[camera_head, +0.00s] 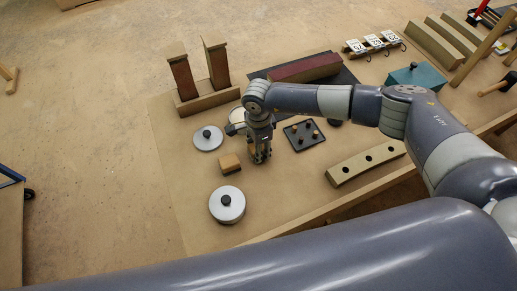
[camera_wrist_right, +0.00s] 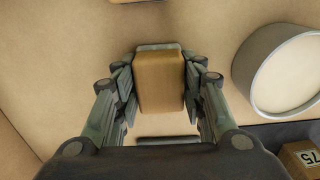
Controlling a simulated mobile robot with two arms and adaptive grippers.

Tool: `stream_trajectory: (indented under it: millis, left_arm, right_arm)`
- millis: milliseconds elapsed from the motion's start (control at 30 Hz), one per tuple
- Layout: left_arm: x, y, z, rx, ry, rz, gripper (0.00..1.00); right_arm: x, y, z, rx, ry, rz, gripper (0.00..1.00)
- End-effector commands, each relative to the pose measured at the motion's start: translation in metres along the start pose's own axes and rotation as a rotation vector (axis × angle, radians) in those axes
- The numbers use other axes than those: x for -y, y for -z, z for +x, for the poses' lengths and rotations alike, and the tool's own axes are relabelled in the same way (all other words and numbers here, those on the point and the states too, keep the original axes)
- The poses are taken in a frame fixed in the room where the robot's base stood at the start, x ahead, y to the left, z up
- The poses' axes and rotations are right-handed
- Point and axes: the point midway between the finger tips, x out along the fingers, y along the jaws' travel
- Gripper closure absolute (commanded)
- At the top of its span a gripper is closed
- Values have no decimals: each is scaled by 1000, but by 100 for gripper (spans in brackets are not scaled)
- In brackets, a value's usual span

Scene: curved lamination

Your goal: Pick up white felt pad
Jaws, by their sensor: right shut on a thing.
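My right gripper (camera_head: 260,157) points down over the left part of the workbench in the head view. In the right wrist view, its fingers (camera_wrist_right: 160,108) close on both sides of a tan block (camera_wrist_right: 160,82). The block has a pale grey-white layer (camera_wrist_right: 158,46) along its far edge. I cannot tell whether this layer is the white felt pad; no separate white felt pad shows clearly. In the head view the held block is mostly hidden by the fingers. My left gripper is not in view.
A wooden block (camera_head: 230,163) lies left of the gripper, between two round metal lids (camera_head: 208,138) (camera_head: 227,204). A black knobbed tray (camera_head: 304,135) stands right of the gripper.

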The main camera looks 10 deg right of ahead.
Motion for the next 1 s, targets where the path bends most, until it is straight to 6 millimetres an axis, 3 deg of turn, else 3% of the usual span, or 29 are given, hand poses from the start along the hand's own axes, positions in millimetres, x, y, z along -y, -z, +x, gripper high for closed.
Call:
stream_trajectory:
  millis: [367, 600, 1000]
  left_arm:
    - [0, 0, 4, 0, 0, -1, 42]
    - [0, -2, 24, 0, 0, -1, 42]
    - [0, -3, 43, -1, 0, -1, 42]
  right_arm:
    - [1, 1, -5, 0, 2, 1, 86]
    - [2, 1, -35, 1, 8, -1, 86]
    - [-79, 22, -40, 1, 0, -1, 86]
